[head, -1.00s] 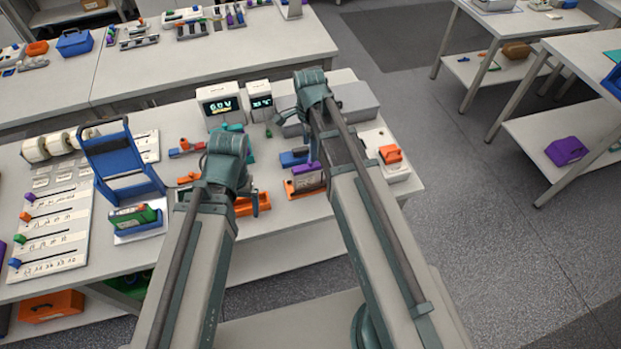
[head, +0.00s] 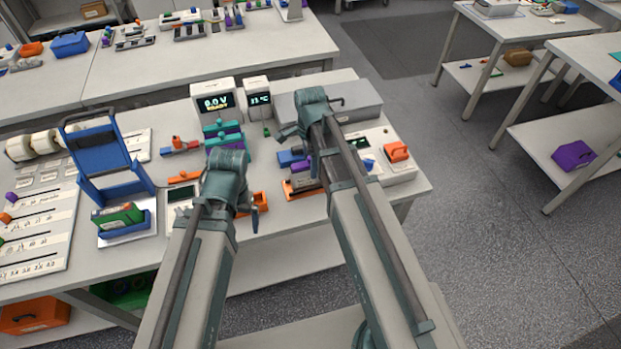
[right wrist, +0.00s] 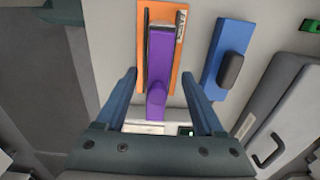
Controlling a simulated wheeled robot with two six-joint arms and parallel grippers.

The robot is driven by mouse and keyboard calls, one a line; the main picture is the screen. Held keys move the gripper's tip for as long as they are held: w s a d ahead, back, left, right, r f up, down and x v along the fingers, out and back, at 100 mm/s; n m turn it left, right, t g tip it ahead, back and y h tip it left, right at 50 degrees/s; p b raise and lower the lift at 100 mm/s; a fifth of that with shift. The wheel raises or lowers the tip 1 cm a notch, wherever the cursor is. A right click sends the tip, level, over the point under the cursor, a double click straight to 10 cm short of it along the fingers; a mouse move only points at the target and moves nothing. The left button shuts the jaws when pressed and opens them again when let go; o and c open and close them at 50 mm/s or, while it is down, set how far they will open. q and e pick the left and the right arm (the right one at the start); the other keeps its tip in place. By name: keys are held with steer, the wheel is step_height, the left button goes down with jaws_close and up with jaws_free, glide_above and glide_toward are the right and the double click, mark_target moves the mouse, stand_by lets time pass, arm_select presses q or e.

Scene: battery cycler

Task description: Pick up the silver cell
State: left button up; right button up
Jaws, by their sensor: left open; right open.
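I cannot clearly pick out a silver cell. In the right wrist view a thin grey edge and a printed label (right wrist: 181,24) show beside a purple clamp (right wrist: 160,65) on an orange base (right wrist: 143,15); they may belong to a cell in that fixture. My right gripper (right wrist: 161,77) is open, its two blue fingers on either side of the purple clamp, holding nothing. In the head view the orange base (head: 300,190) is partly hidden by my right arm, with my right gripper (head: 293,130) above it. My left gripper (head: 228,207) is open over the front of the bench.
A blue block with a dark knob (right wrist: 230,69) stands right of the orange base. A grey case (head: 350,98) and two displays (head: 215,103) stand behind. A blue stand (head: 100,155) with a green cell (head: 120,215) is at left, and an orange-handled device (head: 397,151) at right.

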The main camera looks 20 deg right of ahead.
step_height(320, 180, down, 3)
steer(key=shift+s+f+b, duration=0.15)
steer(key=shift+f+b, duration=0.05)
steer(key=shift+b, duration=1)
steer(key=shift+r, duration=0.1)
jaws_close()
